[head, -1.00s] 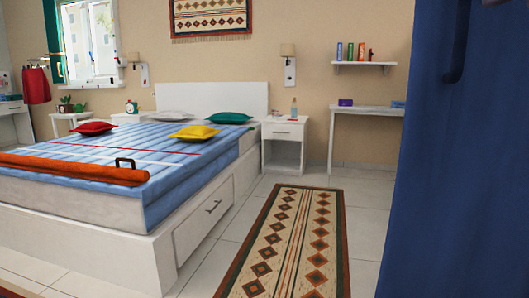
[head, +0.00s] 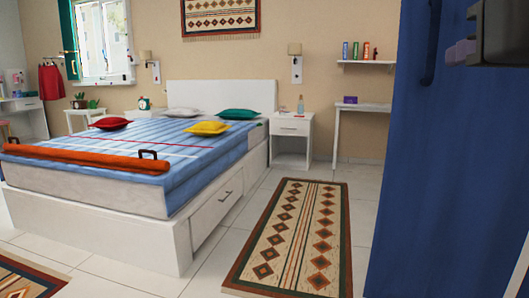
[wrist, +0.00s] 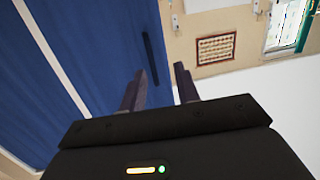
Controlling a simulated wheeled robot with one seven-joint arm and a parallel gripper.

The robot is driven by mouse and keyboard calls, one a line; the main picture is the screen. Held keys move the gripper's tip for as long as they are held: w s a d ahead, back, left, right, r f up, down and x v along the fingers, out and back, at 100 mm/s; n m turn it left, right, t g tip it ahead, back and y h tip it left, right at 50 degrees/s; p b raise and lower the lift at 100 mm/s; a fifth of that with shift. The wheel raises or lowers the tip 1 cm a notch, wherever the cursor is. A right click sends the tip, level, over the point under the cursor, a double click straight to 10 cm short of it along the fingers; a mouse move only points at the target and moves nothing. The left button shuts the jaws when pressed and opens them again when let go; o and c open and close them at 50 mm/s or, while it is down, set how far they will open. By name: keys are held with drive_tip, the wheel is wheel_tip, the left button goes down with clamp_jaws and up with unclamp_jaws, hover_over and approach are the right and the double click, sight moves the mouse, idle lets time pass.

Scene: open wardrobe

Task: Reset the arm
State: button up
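My gripper (head: 464,36) is at the upper right of the head view, in front of the blue wardrobe door. In the wrist view its two fingers (wrist: 160,88) stand apart with nothing between them, so it is open and empty. The blue door (head: 415,160) has a dark vertical handle (head: 430,45). The door also fills the left of the wrist view (wrist: 90,50), with its handle (wrist: 150,58) beyond the fingers. The gripper does not appear to hold the handle. Most of my arm is out of view.
A bed (head: 110,215) with cushions and an orange roll (head: 90,157) stands at left. A patterned rug (head: 290,240) lies on the tiled floor between bed and door. A nightstand (head: 292,140) and a desk (head: 365,107) stand along the back wall.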

drive_tip(key=w+a+f+n+g+y+p, duration=0.1)
drive_tip(key=w+a+f+g+p, duration=0.15)
drive_tip(key=f, duration=0.45)
drive_tip(key=w+a+f+g+y+p, duration=0.1)
drive_tip(key=w+a+f+g+p, duration=0.15)
drive_tip(key=f, duration=0.45)
drive_tip(key=s+a+f+g+p, duration=0.1)
drive_tip(key=s+f+g+p, duration=0.1)
drive_tip(key=f, duration=0.9)
drive_tip(key=s+a+f+g+p, duration=0.2)
drive_tip(key=s+f+g, duration=0.1)
drive_tip(key=f, duration=0.8)
drive_tip(key=shift+s+n+g+y, duration=0.2)
drive_tip(key=shift+n+g+y, duration=0.1)
drive_tip(key=shift+y, duration=0.1)
